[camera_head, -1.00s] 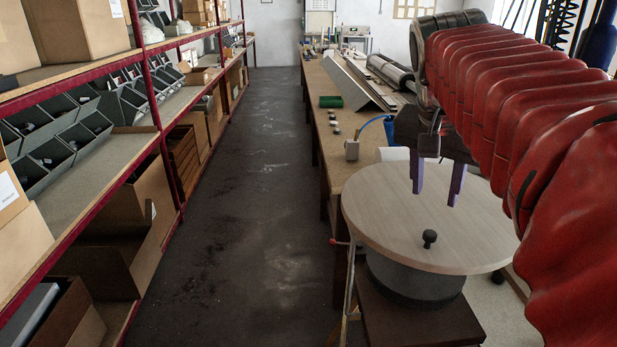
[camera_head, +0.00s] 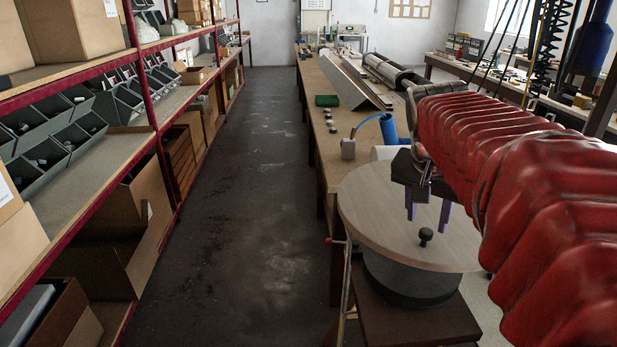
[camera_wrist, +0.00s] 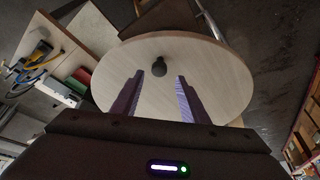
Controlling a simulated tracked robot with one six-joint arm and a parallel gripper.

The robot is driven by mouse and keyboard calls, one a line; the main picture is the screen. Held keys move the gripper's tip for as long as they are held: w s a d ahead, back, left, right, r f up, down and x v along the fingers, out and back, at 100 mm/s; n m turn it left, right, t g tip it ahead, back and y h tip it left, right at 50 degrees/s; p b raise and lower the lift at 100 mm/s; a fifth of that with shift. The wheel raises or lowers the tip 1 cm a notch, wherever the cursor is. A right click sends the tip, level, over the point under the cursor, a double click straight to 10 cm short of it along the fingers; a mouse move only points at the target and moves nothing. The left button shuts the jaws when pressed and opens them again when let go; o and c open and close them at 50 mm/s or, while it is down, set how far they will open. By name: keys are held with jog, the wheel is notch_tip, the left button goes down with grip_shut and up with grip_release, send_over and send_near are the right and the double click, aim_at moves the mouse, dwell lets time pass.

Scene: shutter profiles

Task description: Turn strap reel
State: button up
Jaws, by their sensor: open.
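The strap reel (camera_head: 368,208) has a round, pale wooden top on a dark grey drum and stands on a dark brown stand. A black knob (camera_head: 425,236) rises from its top near the front edge. My gripper (camera_head: 427,222) is over the reel top, with its two purple fingers pointing down, apart and empty. In the head view the fingers are just behind the knob. In the wrist view the reel top (camera_wrist: 215,75) fills the middle, and the knob (camera_wrist: 158,67) lies beyond the fingertips of my gripper (camera_wrist: 160,77), not between them.
A long wooden workbench (camera_head: 322,150) runs behind the reel, with a blue cylinder (camera_head: 388,129) and a green box (camera_head: 327,100) on it. Red-framed shelves (camera_head: 150,95) with boxes and bins stand on the left. The dark aisle floor (camera_head: 262,180) is clear.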

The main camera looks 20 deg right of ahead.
aim_at(426, 230)
jog(key=shift+x, duration=2.15)
grip_shut()
